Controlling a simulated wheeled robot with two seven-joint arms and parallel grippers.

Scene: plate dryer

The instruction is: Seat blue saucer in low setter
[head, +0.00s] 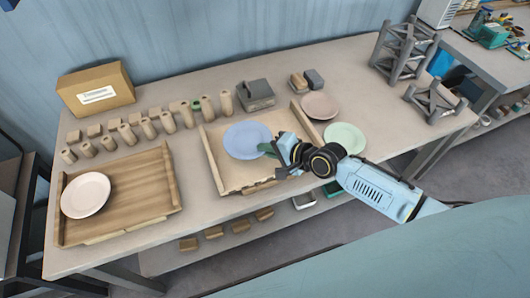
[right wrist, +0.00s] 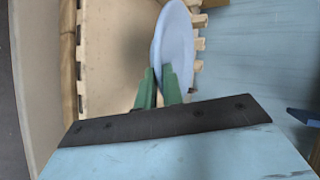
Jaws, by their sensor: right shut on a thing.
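The blue saucer (head: 245,140) is over the pale wooden tray (head: 227,180) in the middle of the table. My right gripper (head: 268,149) is shut on its right rim. In the right wrist view the saucer (right wrist: 172,45) shows narrow, its rim between the green fingers (right wrist: 160,88). How high it is above the tray is hard to tell. A low grey frame (head: 435,103), which looks like the low setter, stands at the right end of the table and is empty. My left gripper is not in view.
A taller grey frame (head: 403,48) stands behind the low one. A pinkish plate (head: 320,105) and a green plate (head: 344,137) lie right of the tray. A brown tray (head: 140,190) holds a pale plate (head: 85,195). Several wooden pieces and a cardboard box (head: 96,88) stand behind.

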